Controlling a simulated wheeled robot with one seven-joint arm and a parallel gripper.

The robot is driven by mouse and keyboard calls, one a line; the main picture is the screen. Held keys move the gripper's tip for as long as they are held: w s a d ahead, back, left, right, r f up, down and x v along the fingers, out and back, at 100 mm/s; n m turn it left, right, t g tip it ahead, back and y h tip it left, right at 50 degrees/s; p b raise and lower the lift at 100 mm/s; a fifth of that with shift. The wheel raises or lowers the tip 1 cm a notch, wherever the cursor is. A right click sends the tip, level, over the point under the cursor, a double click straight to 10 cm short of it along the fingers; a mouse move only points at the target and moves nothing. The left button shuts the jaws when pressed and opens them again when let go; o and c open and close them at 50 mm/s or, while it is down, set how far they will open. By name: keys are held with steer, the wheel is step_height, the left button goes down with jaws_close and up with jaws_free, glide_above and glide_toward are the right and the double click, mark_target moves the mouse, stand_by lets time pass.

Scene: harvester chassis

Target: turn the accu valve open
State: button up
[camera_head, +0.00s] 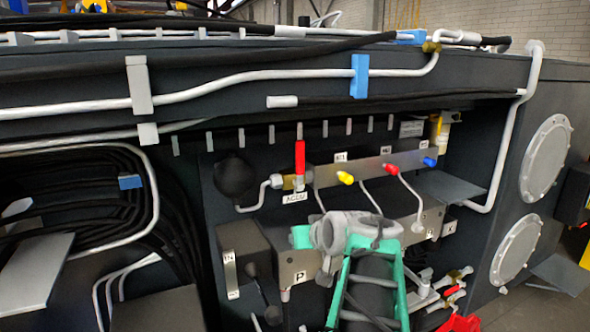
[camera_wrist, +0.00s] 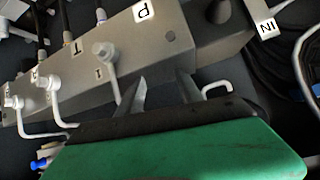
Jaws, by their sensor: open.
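The accu valve's red handle (camera_head: 300,160) stands upright in the head view, above a white ACCU label (camera_head: 295,197) and beside a brass fitting. My gripper (camera_wrist: 160,92) is open and empty in the wrist view, its two pale fingers apart in front of a grey manifold block (camera_wrist: 165,38) marked P. In the head view my arm rises from below, with its teal and grey end below and right of the valve, clear of the red handle. The fingertips are hard to make out there. The accu valve does not show clearly in the wrist view.
A grey plate with yellow (camera_head: 345,178), red (camera_head: 391,170) and blue (camera_head: 429,162) fittings lies right of the valve. A dark round ball (camera_head: 233,177) is at its left. White pipes and black hoses run around, and the P block (camera_head: 296,268) is below.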

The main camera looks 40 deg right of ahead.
mark_target(300, 146)
steer(key=w+d+r+n+t, duration=0.1)
steer(key=r+t, duration=0.1)
steer(key=r, duration=0.4)
steer(key=d+r+t, duration=0.1)
steer(key=r+t, duration=0.1)
steer(key=r, duration=0.5)
steer(key=w+d+r+n+t, duration=0.1)
steer(key=r+t, duration=0.2)
steer(key=r, duration=0.4)
steer(key=shift+w+d+r+n+h+p, duration=0.1)
steer(key=shift+w+n+h+p, duration=0.2)
steer(key=shift+h, duration=0.1)
steer(key=p+x, duration=0.2)
steer(key=x, duration=0.5)
steer(key=shift+r+p, duration=0.15)
steer(key=shift+p, duration=0.2)
steer(key=shift+w, duration=0.3)
jaws_close()
